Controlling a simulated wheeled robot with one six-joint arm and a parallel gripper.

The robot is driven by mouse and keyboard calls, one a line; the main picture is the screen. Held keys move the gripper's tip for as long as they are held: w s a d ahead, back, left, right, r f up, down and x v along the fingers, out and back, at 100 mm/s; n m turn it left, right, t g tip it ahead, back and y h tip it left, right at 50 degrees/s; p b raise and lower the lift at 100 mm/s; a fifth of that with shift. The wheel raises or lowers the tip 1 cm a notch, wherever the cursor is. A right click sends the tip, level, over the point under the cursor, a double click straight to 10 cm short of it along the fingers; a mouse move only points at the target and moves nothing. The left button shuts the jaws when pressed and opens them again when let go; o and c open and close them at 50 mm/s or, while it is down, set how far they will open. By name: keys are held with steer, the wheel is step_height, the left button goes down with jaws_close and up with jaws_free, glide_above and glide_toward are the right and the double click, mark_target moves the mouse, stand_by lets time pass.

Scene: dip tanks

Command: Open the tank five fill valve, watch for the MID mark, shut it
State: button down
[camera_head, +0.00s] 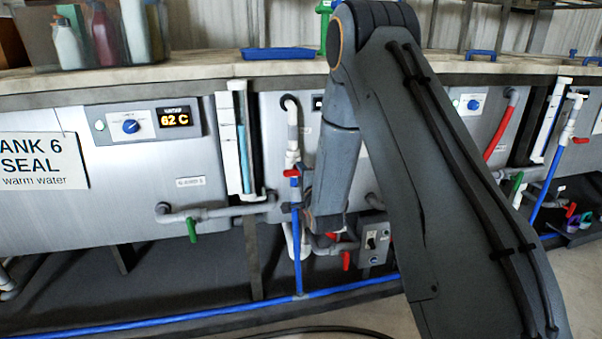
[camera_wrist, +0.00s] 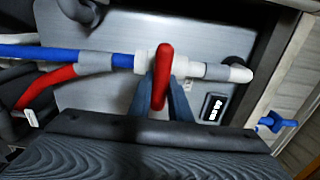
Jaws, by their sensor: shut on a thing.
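A red valve handle (camera_wrist: 162,77) lies crosswise over a pipe of blue and white sections in the wrist view. My gripper (camera_wrist: 162,97) is shut on this handle, one finger on either side. In the head view the red handle (camera_head: 291,173) sits across an upright pipe, white above and blue below (camera_head: 297,250). My arm covers much of the tank behind it, and its label is hidden. A sight gauge (camera_head: 548,120) stands at the right end of that tank. Its level and marks are too small to read.
Tank 6 (camera_head: 60,215), with a 62 C display (camera_head: 175,117), is at the left. Its gauge (camera_head: 243,150) shows blue liquid. A green handle (camera_head: 191,230), another red handle (camera_head: 346,260) and a grey switch box (camera_head: 373,243) sit low near the pipes.

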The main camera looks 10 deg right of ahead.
steer(key=c, duration=1.6)
jaws_free()
steer(key=shift+c, duration=0.2)
steer(key=s, duration=0.7)
steer(key=shift+s+p, duration=0.3)
steer(key=shift+s, duration=0.1)
